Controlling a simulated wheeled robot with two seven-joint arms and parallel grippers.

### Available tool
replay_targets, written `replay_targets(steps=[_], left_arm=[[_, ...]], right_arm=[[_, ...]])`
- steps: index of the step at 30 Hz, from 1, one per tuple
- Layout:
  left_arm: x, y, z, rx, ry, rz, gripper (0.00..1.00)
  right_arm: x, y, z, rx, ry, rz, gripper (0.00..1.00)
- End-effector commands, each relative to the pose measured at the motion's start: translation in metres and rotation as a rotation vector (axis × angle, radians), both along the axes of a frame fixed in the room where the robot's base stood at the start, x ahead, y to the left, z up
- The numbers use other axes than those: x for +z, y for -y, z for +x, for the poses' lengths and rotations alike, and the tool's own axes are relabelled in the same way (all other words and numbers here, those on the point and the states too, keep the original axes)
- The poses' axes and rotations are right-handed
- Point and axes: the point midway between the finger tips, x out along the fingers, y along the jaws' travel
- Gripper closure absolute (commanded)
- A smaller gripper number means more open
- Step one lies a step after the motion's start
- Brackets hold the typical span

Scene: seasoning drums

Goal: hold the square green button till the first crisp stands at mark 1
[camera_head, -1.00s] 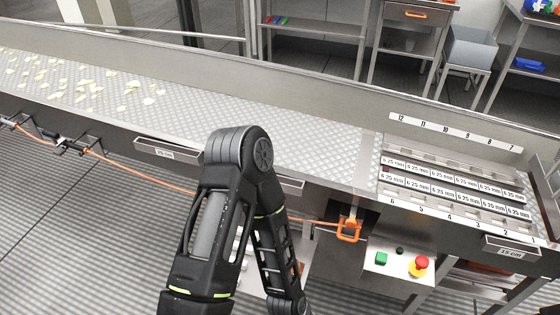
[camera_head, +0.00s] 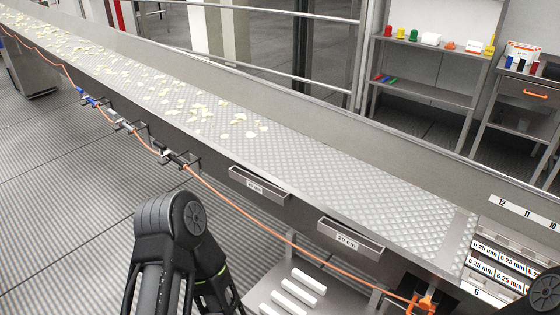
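Pale crisps (camera_head: 200,108) lie scattered on the patterned metal conveyor (camera_head: 330,175). The crisp farthest down the belt (camera_head: 264,128) lies to the right of the others, above the small drawer-like tray on the conveyor's side. The square green button is outside the view. Mark 1 is also outside the view; only marks such as 12, 11, 10 and 6 show on the number strips (camera_head: 525,210) at the right edge. My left arm rises at the bottom left, its gripper out of the picture. A dark arm joint shows at the bottom right corner; no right gripper shows.
Two labelled trays, one (camera_head: 258,186) and one marked 20 cm (camera_head: 350,240), hang on the conveyor's near side. An orange cable (camera_head: 225,200) runs along it. White bars (camera_head: 300,285) lie on a lower shelf. Shelves with coloured items (camera_head: 430,38) stand behind.

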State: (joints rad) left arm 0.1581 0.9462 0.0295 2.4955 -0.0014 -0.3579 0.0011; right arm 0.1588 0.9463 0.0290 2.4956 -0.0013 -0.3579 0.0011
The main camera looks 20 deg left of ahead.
Motion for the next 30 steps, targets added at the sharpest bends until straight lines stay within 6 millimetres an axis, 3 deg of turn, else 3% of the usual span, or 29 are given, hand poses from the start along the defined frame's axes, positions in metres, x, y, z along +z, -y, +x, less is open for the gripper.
replay_targets(steps=[8,21,30], left_arm=[[-0.0001,-0.0001,0.0001,0.000,0.000,0.000,0.41],[-0.0001,-0.0002,0.0001,0.001,0.000,0.000,0.41],[-0.0001,-0.0003,0.0001,0.001,0.000,0.000,0.41]], right_arm=[[0.0000,0.0000,0.0001,0.000,0.000,0.000,0.64],[0.0001,-0.0002,0.0002,0.000,0.000,0.000,0.99],[0.0001,-0.0002,0.0002,0.000,0.000,0.000,1.00]])
